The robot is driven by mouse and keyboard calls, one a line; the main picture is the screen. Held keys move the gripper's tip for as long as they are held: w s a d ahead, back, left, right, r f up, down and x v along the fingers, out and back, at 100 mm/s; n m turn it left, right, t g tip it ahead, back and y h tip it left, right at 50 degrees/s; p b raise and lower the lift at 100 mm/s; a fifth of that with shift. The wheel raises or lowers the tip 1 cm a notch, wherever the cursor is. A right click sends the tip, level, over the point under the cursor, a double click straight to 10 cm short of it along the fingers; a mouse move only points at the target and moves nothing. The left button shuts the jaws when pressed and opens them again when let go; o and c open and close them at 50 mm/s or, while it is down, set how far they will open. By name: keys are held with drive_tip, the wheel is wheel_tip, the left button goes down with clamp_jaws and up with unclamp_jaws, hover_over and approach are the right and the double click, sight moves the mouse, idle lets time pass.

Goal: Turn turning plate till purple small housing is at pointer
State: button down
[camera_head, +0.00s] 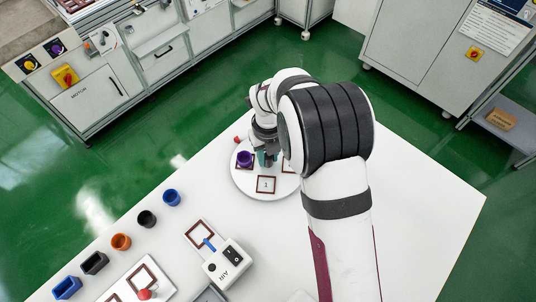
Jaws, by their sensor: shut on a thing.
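The turning plate (246,181) is a round white disc on the white table. The purple small housing (245,157) stands on a square-marked place at the plate's left side. A small red-orange piece (237,140), which looks like the pointer, is at the plate's back-left edge, just behind the purple housing and apart from it. My gripper (268,157) is over the middle of the plate, pointing down, right of the purple housing. It is shut on a teal piece (262,158), mostly hidden by the fingers. My arm hides the plate's right side.
An empty square marked 1 (266,185) is at the plate's front. Blue (172,198), black (147,219) and orange (121,242) round housings stand along the table's left edge, with rectangular ones nearer. A switch box (229,262) stands in front of the plate. The table's right side is clear.

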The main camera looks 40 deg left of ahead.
drive_tip(key=shift+m, duration=1)
drive_tip(key=shift+w+m, duration=0.15)
drive_tip(key=shift+m, duration=0.35)
drive_tip(key=c, duration=0.9)
unclamp_jaws()
